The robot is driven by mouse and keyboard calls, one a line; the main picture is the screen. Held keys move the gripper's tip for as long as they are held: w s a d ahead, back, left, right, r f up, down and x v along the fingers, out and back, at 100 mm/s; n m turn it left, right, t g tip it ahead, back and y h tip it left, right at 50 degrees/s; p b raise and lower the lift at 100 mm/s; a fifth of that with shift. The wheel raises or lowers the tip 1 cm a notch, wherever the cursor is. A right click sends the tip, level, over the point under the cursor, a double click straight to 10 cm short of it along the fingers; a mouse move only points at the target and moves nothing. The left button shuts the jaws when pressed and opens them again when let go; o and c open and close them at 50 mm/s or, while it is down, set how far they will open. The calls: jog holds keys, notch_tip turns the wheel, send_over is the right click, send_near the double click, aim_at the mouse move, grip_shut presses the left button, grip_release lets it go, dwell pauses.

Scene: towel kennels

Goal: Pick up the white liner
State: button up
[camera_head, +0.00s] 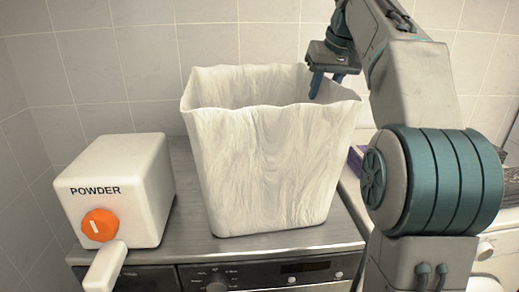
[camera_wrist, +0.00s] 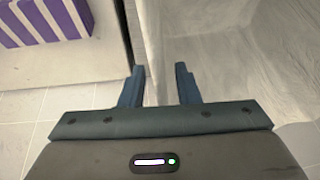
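The white liner (camera_head: 265,165) is a tall, open-topped, faintly streaked container with a wavy rim, standing upright on the grey counter. My gripper (camera_head: 326,89) is at the right part of its rim, pointing down, with one blue finger over the opening. In the wrist view, my gripper (camera_wrist: 160,78) has its two fingers spread apart. An edge of the liner (camera_wrist: 220,50) runs between them, its pale inner wall to the right. I cannot tell whether either finger touches it. The liner's bottom inside is hidden in the head view.
A white box marked POWDER (camera_head: 117,190) with an orange knob (camera_head: 101,225) and a white spout stands left of the liner. The counter (camera_head: 185,190) tops an appliance with a dark control panel (camera_head: 260,273). A purple-striped thing (camera_wrist: 42,22) lies to the right of the liner. Tiled walls stand behind.

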jog(key=shift+f, duration=0.15)
jog(key=shift+c, duration=0.3)
grip_shut()
